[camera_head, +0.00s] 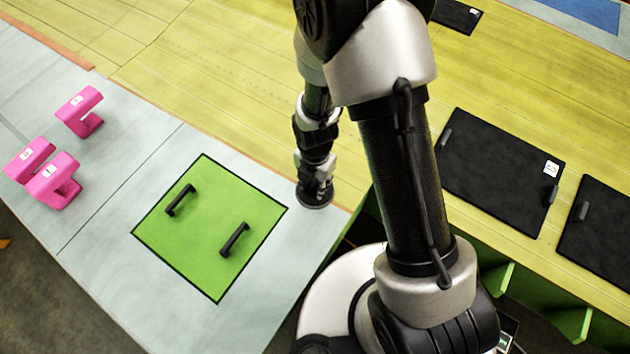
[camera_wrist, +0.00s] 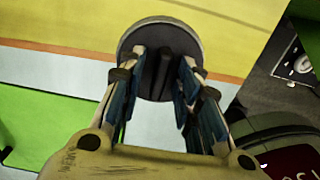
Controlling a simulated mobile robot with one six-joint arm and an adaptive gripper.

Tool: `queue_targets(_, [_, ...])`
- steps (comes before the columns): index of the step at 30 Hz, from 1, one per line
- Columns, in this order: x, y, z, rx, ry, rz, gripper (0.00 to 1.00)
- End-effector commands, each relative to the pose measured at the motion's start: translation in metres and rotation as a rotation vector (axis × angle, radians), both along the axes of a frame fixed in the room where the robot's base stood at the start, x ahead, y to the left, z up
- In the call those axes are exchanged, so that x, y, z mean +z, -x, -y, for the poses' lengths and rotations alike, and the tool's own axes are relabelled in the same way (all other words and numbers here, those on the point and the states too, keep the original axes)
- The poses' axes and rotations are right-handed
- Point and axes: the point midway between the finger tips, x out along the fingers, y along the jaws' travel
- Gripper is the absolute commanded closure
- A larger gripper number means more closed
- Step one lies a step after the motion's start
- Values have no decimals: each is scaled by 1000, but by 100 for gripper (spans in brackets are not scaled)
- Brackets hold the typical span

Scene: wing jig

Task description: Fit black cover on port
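The black cover (camera_wrist: 163,31) is a round dark disc with a lighter rim and a raised middle ridge. In the wrist view it lies at the fingertips of my gripper (camera_wrist: 163,72), which are on both sides of the ridge. My gripper seems shut on the ridge, though narrow dark gaps blur the contact. In the head view my gripper (camera_head: 314,180) points down, and the cover (camera_head: 314,201) hangs at its tip over the pale panel near the orange edge. I cannot make out the port in either view.
A green square panel (camera_head: 210,225) with two black handles lies on the pale surface (camera_head: 100,265). Several pink clamp-like blocks (camera_head: 80,110) stand at the left. Black panels (camera_head: 500,170) lie on the yellow surface (camera_head: 240,60) at the right.

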Motion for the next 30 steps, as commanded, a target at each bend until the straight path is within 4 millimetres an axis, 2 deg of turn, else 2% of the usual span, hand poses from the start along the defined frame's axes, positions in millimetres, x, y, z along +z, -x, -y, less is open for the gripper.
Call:
queue_targets(5, [4,0,0,0,0,0,69])
queue_targets(8, [13,-1,0,0,-1,3,69])
queue_targets(21, [103,-1,0,0,-1,3,69])
queue_targets(25, [118,-1,0,0,-1,3,69])
queue_targets(30, [125,0,0,0,0,0,69])
